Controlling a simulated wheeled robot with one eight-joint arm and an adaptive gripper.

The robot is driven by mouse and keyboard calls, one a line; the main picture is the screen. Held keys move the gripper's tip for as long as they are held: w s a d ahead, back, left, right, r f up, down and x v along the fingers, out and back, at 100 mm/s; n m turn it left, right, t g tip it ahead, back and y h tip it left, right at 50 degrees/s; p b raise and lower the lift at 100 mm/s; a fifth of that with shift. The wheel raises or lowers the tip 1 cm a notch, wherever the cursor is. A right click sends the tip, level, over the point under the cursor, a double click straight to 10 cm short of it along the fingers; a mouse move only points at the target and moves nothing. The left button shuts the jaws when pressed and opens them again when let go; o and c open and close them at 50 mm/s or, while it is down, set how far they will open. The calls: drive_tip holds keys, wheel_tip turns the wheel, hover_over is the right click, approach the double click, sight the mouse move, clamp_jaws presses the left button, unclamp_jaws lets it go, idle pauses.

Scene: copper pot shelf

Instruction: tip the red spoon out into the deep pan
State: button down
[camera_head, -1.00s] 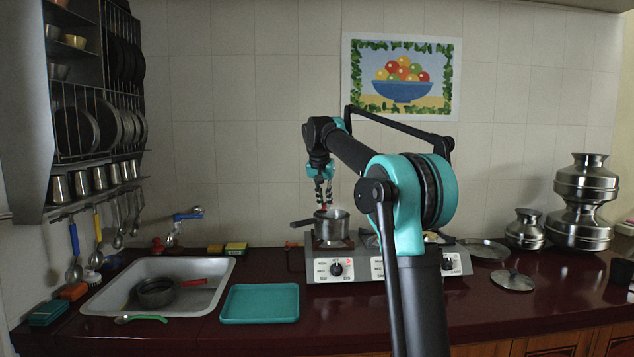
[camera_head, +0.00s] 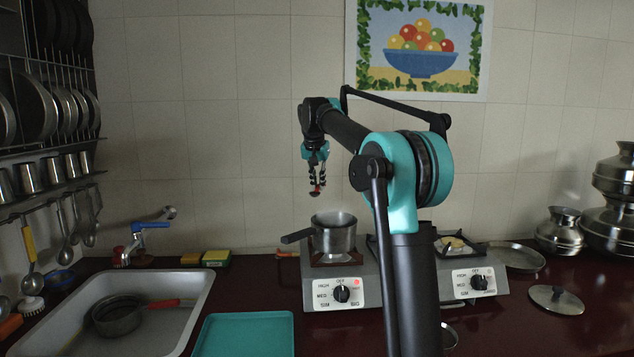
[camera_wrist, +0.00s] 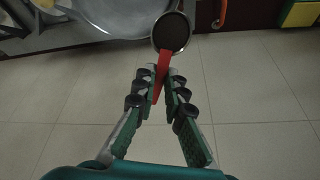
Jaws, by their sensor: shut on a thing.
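My gripper (camera_head: 317,188) is raised above the left side of the deep pan (camera_head: 335,236), a steel pan with a dark handle on the left burner. In the wrist view my gripper (camera_wrist: 155,88) is shut on the red handle of the red spoon (camera_wrist: 162,68). The spoon's round bowl points away from the fingers and looks dark brown inside; I cannot tell whether that is contents. A grey metal vessel (camera_wrist: 115,18), probably the deep pan, is cut off at the top edge. In the head view only a small red part of the spoon (camera_head: 316,192) shows.
The stove (camera_head: 341,288) stands on the dark red counter, with a teal tray (camera_head: 245,318) at its left. The sink (camera_head: 165,338) holds a dark pan with a red handle (camera_head: 118,315). A lid (camera_head: 555,299) lies at the right. Tiled wall stands behind.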

drive_tip(key=s+d+f+m+t+y, duration=0.2)
drive_tip(key=d+f+m+t+y, duration=0.3)
drive_tip(key=y, duration=1)
drive_tip(key=d+t, duration=0.2)
drive_tip(key=t, duration=0.2)
drive_tip(key=shift+s+f+y, duration=0.25)
drive_tip(key=shift+s+y, duration=0.05)
drive_tip(key=shift+s, duration=0.05)
idle(0.4)
drive_tip(key=shift+s, duration=0.2)
idle(1.2)
